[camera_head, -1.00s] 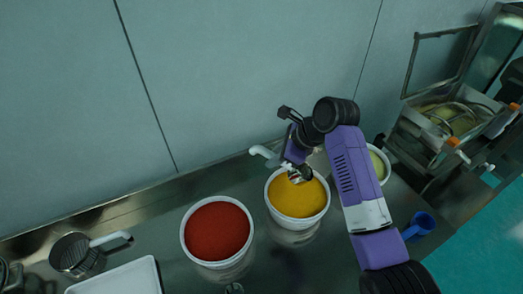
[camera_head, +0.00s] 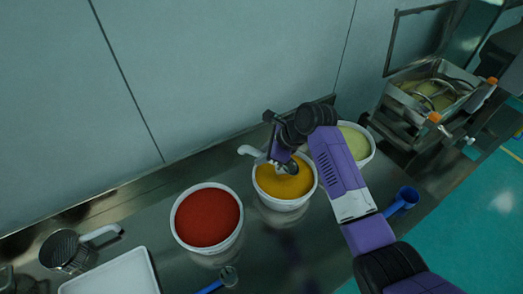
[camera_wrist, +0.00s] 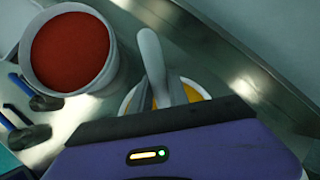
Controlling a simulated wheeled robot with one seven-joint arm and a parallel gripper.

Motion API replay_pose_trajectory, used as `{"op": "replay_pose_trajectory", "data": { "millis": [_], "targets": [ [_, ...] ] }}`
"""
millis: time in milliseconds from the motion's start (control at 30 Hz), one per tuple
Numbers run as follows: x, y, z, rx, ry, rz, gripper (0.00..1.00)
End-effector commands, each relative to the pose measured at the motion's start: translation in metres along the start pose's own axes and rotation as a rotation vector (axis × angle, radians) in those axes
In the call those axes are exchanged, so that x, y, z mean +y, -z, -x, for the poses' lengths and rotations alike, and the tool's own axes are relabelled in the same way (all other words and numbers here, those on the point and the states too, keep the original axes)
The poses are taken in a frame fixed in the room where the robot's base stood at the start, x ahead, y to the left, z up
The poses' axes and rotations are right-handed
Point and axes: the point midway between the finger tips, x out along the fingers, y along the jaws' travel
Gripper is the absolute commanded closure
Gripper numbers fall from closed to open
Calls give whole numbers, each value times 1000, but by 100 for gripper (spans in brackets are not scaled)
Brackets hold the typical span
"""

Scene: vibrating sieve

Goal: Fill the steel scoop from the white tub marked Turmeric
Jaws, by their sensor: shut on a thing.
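A white tub (camera_head: 284,203) of yellow-orange powder stands on the steel counter between a red tub and a pale one; no marking on it is readable. My gripper (camera_head: 276,158) is over the tub's far side, shut on a steel scoop (camera_head: 289,168) with a white handle (camera_head: 249,151). The scoop's bowl is at the powder, near the tub's far edge; how deep it sits and what it holds I cannot tell. In the wrist view the handle (camera_wrist: 151,52) sticks out from my gripper, and my gripper's body hides most of the tub and the bowl.
A tub of red powder (camera_head: 207,217) stands close on the left, a tub of pale green powder (camera_head: 355,143) behind my arm. The wall is close behind.

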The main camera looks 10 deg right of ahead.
Motion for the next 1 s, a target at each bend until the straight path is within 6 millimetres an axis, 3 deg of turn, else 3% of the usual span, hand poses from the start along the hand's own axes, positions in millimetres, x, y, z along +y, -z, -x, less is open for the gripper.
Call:
{"op": "replay_pose_trajectory", "data": {
  "millis": [1000],
  "targets": [
    [9, 47, -46, 0, 2, -1, 100]
  ]
}}
